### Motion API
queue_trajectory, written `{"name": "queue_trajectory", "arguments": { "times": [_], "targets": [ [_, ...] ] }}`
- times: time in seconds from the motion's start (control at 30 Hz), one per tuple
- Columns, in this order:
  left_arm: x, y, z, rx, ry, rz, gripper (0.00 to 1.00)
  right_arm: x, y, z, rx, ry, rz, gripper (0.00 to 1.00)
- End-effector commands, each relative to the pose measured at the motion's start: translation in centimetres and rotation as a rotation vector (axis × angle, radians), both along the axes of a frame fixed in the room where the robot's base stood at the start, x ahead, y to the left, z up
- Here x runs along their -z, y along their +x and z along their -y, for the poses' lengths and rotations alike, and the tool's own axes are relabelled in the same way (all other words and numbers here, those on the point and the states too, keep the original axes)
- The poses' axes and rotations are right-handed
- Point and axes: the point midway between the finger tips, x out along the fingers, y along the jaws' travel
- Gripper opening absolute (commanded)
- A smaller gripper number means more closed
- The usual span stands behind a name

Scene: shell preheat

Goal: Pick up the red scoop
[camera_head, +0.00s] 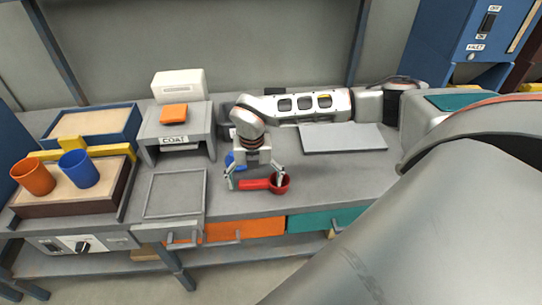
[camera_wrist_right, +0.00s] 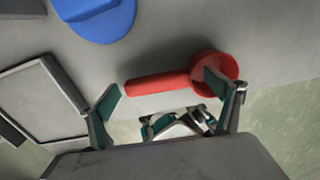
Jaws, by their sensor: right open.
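The red scoop (camera_head: 257,184) lies on the grey bench near its front edge, its handle to the left and its round cup to the right. In the right wrist view the red scoop (camera_wrist_right: 160,84) lies across the space in front of the fingers, with one fingertip overlapping its cup. My right gripper (camera_head: 256,178) is open over the scoop, one finger near the handle's end and the other by the cup. The right wrist view shows its spread teal-padded fingers (camera_wrist_right: 165,95). I cannot tell whether they touch the scoop. My left gripper is not in view.
A blue object (camera_wrist_right: 97,15) lies close behind the scoop. A grey square frame (camera_head: 175,193) lies to the left. The COAT stand (camera_head: 175,130) carries an orange block. Orange (camera_head: 33,177) and blue (camera_head: 79,169) cups stand farther left. A flat grey plate (camera_head: 343,138) lies behind right.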

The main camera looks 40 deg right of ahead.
Motion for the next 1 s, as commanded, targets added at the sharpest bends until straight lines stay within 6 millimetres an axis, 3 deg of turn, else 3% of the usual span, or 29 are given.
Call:
{"name": "queue_trajectory", "arguments": {
  "times": [0.17, 0.33, 0.37, 0.77, 1.0],
  "targets": [
    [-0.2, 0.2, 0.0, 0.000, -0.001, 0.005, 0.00, 0.0, 0.0, 0.0, 0.000, 0.000, 0.000, 0.91],
    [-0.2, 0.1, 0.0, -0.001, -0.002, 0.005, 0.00, 0.0, 0.0, 0.0, -0.001, 0.000, 0.000, 0.52],
    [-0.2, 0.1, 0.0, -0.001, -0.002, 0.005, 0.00, 0.0, 0.0, 0.0, -0.001, 0.000, 0.000, 0.48],
    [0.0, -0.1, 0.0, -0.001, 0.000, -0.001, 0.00, -0.3, 0.0, 0.0, -0.001, 0.000, 0.001, 0.48],
    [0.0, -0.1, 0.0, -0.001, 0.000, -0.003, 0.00, -2.8, 0.2, 0.0, -0.001, 0.000, 0.005, 0.48]
  ]
}}
